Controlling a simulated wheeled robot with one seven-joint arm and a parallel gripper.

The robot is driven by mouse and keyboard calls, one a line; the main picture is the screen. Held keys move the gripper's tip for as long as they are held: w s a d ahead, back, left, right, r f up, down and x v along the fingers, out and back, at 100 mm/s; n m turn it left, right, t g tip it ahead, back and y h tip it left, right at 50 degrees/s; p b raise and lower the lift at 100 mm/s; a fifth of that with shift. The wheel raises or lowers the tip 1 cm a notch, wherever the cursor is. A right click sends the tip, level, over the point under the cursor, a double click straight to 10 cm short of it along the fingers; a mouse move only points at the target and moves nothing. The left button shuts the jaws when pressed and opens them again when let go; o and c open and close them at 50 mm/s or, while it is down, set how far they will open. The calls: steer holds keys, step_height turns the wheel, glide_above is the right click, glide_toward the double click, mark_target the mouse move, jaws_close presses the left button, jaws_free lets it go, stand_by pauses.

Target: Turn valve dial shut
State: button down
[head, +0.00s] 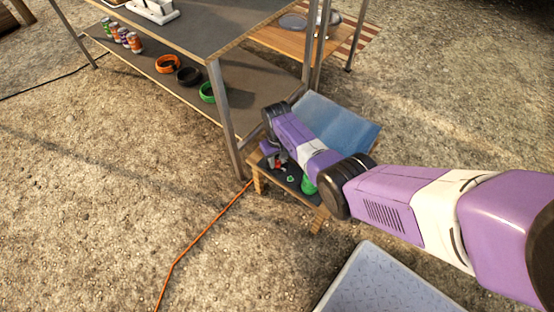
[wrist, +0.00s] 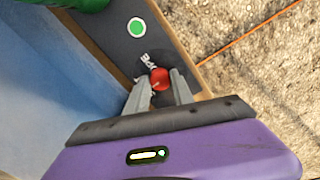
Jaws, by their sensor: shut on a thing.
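The red valve dial (wrist: 159,77) sits on a dark panel (wrist: 133,53) with white lettering beside it, partly legible as "OPE". My gripper (wrist: 158,90) is over the dial with its two grey fingers closed on either side of it. In the head view my gripper (head: 277,160) reaches down to the small low bench, and a bit of the red dial (head: 278,166) shows there. The arm hides part of the panel in the head view. The dial's exact angle cannot be told.
A green-and-white round button (wrist: 137,27) and a green object (head: 308,185) are on the same panel. A blue board (head: 338,122) rises behind it. A shelf unit (head: 213,62) stands close by at left. An orange cable (head: 205,233) runs over the gravel.

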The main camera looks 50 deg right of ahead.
mark_target(277, 162)
stand_by(0.4)
steer(key=c, duration=1.1)
jaws_free()
step_height(277, 162, up, 8)
steer(key=p, duration=0.4)
steer(key=shift+f, duration=0.1)
